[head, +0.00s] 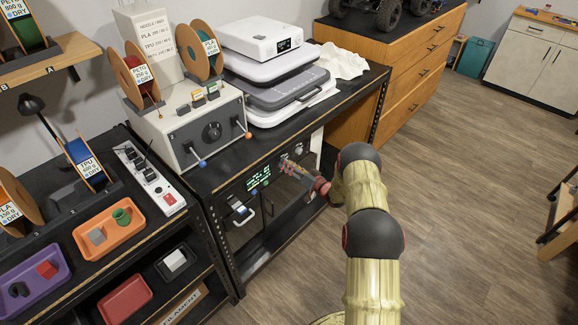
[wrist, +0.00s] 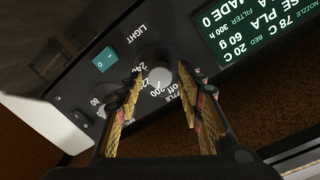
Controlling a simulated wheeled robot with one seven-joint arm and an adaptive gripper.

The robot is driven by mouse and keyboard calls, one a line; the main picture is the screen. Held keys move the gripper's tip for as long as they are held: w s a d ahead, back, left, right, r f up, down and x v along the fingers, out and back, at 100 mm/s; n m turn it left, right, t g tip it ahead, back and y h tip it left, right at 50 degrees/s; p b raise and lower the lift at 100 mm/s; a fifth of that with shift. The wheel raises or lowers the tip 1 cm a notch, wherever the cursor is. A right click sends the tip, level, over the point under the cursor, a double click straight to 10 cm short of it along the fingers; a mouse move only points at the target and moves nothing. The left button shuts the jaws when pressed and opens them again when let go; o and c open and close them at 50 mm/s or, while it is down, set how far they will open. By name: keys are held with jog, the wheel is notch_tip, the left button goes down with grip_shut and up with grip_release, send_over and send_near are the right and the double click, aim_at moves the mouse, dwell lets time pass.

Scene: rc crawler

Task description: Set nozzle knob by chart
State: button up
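The nozzle knob (wrist: 158,77) is a small grey round knob on the dark printer panel. Its dial marks include off, 200, 220 and 240, upside down in the wrist view. I cannot tell where its pointer stands. My gripper (wrist: 162,82) is open, with one finger on each side of the knob; I cannot tell whether they touch it. In the head view my gripper (head: 288,165) is at the printer front, and the knob is hidden. The white chart sign (head: 150,38) stands at the back, listing PLA, TPU and PETG; its numbers are too small to read surely.
A green-lettered screen (wrist: 262,35) shows nozzle 78 C, bed 20 C and PLA. A teal light switch (wrist: 105,59) and a second knob (wrist: 104,107) are beside the nozzle knob. The bench above holds a grey control box (head: 195,120) with spools.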

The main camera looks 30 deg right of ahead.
jog(key=shift+o, duration=0.4)
jog(key=v, duration=1.2)
